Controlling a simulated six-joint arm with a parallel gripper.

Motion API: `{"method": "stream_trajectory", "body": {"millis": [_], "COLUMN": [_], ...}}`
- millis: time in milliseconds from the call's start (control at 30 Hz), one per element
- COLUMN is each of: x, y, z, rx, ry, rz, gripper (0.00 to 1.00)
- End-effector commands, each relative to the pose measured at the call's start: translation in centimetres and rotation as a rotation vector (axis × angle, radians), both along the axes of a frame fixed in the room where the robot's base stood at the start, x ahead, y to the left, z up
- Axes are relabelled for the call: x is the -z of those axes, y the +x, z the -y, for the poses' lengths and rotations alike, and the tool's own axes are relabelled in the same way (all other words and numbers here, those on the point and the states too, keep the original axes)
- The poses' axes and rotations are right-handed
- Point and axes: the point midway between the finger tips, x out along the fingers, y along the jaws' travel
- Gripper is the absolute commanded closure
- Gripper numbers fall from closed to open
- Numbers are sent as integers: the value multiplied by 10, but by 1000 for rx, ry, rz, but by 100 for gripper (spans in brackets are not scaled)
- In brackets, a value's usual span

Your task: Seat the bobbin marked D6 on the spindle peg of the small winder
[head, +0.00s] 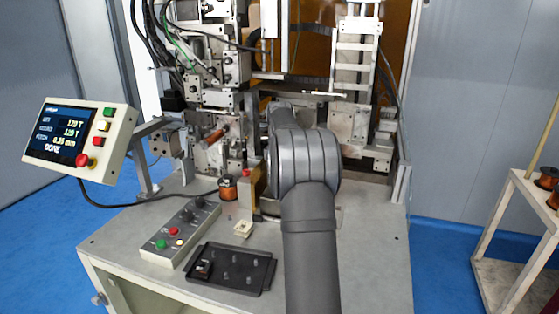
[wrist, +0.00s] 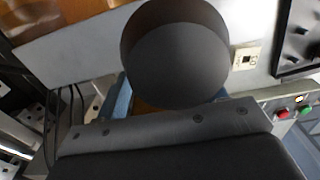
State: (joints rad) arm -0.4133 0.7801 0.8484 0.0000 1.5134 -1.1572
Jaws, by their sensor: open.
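My gripper (wrist: 172,106) shows only in part in the wrist view, behind a bolted dark bar and a dark round body; its jaws are open. In the head view my arm hides it. A copper-wound bobbin (head: 228,187) stands upright on the bench, left of a tan block (head: 250,187). A white square piece (head: 243,229) lies in front of them, and also shows in the wrist view (wrist: 246,58). No D6 mark is readable. I cannot make out the spindle peg; the area behind my arm is hidden.
A black tray (head: 262,287) with several pegs and a dark piece lies at the front. A button box (head: 160,250) is left of it. A screen panel (head: 75,137) stands far left. The large machine fills the back. A cart (head: 530,195) at right holds copper bobbins.

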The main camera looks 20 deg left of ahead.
Motion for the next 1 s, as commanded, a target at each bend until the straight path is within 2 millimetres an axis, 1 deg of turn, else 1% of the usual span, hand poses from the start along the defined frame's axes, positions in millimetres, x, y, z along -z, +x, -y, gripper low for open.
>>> {"method": "stream_trajectory", "body": {"millis": [167, 400, 600, 700, 800, 1000], "x": [-32, -90, -129, -144, -154, -166], "y": [1, 1, 1, 1, 1, 0], "z": [0, 0, 0, 0, 0, 0], "rx": [0, 0, 0, 0, 0, 0], "ry": [2, 2, 1, 1, 1, 1], "rz": [5, 5, 3, 3, 1, 1], "gripper": [36, 36, 36, 36, 36, 36]}}
